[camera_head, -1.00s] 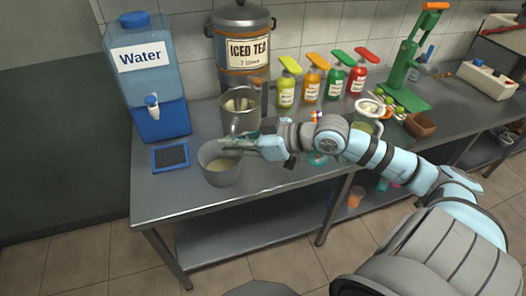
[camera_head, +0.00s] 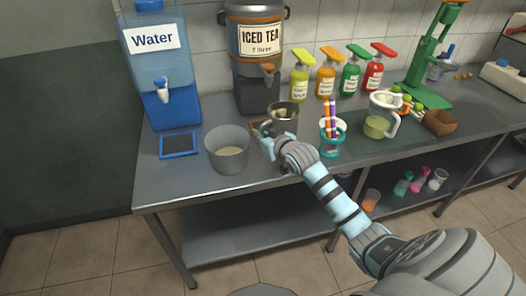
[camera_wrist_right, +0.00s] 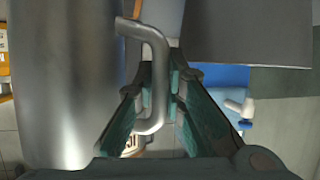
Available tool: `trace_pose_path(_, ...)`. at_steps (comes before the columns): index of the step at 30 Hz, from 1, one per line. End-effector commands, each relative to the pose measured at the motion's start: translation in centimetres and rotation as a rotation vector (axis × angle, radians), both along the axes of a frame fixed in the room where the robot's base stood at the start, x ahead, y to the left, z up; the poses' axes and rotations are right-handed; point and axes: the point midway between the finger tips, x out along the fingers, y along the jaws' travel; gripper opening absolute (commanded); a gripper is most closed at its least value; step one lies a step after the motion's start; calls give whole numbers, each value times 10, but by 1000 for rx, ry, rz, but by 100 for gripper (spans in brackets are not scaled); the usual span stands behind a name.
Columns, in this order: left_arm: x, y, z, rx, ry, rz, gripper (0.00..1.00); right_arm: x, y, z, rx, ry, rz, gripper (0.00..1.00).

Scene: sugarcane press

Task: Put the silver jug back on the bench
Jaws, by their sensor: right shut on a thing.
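The silver jug (camera_head: 284,112) is in front of the iced tea dispenser and to the right of the grey pot. My right gripper (camera_head: 266,146) is at its near side, shut on its handle. In the right wrist view the jug's metal wall (camera_wrist_right: 70,80) fills the left, and its bent handle (camera_wrist_right: 158,75) runs between the fingers of the gripper (camera_wrist_right: 160,100). The jug looks upright; its base is partly hidden, so I cannot tell whether it touches the bench (camera_head: 300,178). My left gripper is not in view.
The grey pot (camera_head: 228,162) with pale liquid stands left of the jug. The iced tea dispenser (camera_head: 262,60) is close behind, the water dispenser (camera_head: 165,80) at the left.

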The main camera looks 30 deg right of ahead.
Motion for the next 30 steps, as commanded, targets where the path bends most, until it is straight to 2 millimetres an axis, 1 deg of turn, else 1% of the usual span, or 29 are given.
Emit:
trace_pose_path(6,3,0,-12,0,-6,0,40,0,0,-41,0,0,0,0)
trace_pose_path(8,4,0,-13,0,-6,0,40,0,0,-45,-1,-2,0,0)
trace_pose_path(14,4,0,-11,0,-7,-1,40,0,0,-43,-1,-3,1,0)
trace_pose_path(17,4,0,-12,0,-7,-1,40,0,0,-46,-1,-2,1,0)
trace_pose_path(18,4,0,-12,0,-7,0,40,0,0,-47,0,-1,1,14)
trace_pose_path(19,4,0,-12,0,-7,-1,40,0,0,-46,0,-1,1,19)
trace_pose_path(27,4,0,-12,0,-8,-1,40,0,0,-46,0,-1,1,19)
trace_pose_path(30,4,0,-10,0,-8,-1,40,0,0,-42,-1,-2,1,19)
